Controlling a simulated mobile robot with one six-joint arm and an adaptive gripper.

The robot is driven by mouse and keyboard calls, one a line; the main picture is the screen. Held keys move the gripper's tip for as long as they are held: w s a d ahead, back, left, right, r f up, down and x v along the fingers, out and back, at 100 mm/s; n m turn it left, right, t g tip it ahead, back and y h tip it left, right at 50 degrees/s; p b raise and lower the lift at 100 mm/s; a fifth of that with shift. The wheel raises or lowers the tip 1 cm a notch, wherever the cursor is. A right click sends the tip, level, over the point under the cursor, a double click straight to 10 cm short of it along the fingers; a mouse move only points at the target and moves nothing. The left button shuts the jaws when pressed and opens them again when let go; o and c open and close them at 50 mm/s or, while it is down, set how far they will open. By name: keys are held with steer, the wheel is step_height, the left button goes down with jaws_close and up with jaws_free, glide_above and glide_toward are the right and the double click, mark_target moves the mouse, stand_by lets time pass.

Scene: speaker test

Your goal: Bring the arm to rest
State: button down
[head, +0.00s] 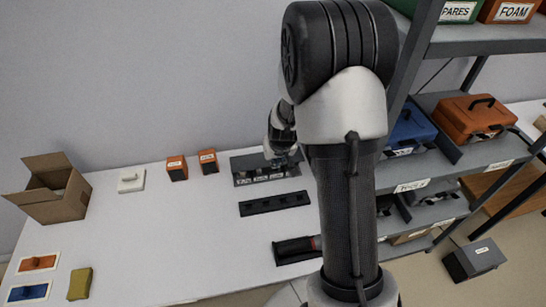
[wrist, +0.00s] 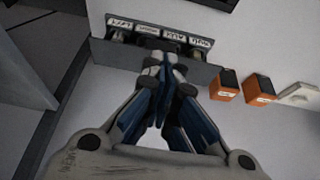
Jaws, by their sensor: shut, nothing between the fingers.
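My arm rises in the middle of the head view and hides part of the table and shelf behind it. My gripper (wrist: 166,62) is shut with nothing between its fingers. In the wrist view its fingertips overlap the front of a dark grey rack (wrist: 118,50) with several white-labelled slots. I cannot tell whether they touch it. In the head view the gripper (head: 284,158) is over the right part of the same rack (head: 240,178), near the wall; its tips are partly hidden.
A white table (head: 190,240) holds an open cardboard box (head: 62,208), two orange boxes (head: 177,172), a white block (head: 131,181), a black strip (head: 274,204) and a black tray (head: 292,252). A grey shelf (head: 440,165) with toolboxes stands right. The table's middle left is clear.

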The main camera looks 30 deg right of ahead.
steer(key=s+a+r+n, duration=0.1)
steer(key=s+a+r, duration=0.2)
steer(key=r, duration=0.2)
steer(key=s+a+r+y, duration=0.1)
steer(key=s+a+r, duration=0.2)
steer(key=r, duration=0.3)
steer(key=s+a+r+n, duration=0.1)
steer(key=s+a+r, duration=0.2)
steer(key=r, duration=0.2)
steer(key=s+a+r, duration=0.3)
steer(key=s, duration=0.6)
steer(key=s+a+r+n, duration=0.1)
steer(key=s+a+r, duration=0.2)
steer(key=s, duration=0.7)
steer(key=shift+a+r, duration=0.25)
steer(key=shift+r, duration=0.45)
